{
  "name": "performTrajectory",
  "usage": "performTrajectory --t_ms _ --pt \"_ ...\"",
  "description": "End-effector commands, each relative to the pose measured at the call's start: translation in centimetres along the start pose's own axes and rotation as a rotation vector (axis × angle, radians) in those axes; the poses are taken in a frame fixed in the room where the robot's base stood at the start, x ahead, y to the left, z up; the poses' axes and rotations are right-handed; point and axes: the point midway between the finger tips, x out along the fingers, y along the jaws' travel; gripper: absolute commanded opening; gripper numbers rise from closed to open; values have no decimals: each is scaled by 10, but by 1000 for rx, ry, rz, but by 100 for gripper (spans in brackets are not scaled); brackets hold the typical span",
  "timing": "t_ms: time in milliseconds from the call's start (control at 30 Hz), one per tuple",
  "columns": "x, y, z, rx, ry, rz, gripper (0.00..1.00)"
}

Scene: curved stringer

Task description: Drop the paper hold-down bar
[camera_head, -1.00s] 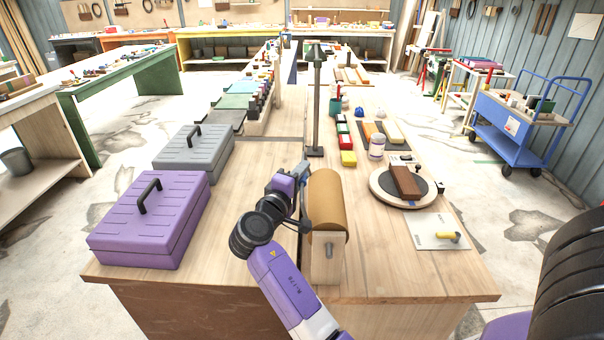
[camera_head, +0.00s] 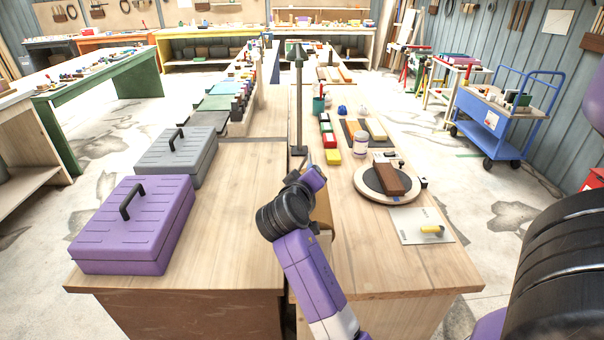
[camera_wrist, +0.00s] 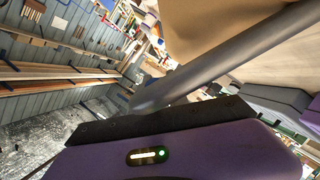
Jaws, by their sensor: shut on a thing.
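The paper hold-down bar (camera_wrist: 225,62) is a smooth grey rod. It crosses the wrist view at a slant, against the dark pad of my gripper (camera_wrist: 160,118). My gripper is shut on it. Tan paper (camera_wrist: 235,25) of the roll fills the top right of the wrist view, behind the bar. In the head view my gripper (camera_head: 313,180) is at the roll's left side and mostly hidden by my wrist. Only a strip of the brown paper roll (camera_head: 323,210) shows there. I cannot tell whether the bar touches the paper.
A purple toolbox (camera_head: 135,225) and a grey toolbox (camera_head: 178,153) stand on the bench's left. A dark green post (camera_head: 299,100) rises behind the roll. A turntable with a brown block (camera_head: 390,180) and a white plate (camera_head: 420,227) lie to the right. Bare wood lies left of my arm.

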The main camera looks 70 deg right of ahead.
Motion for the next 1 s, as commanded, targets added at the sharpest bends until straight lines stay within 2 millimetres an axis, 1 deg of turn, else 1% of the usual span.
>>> performTrajectory --t_ms 33,300,600,1000 --pt "2 1 6 35 -4 -15 0" --pt "8 3 21 196 -5 -83 0" --pt "11 3 28 189 -4 -81 0" --pt "12 4 30 188 -4 -80 0"
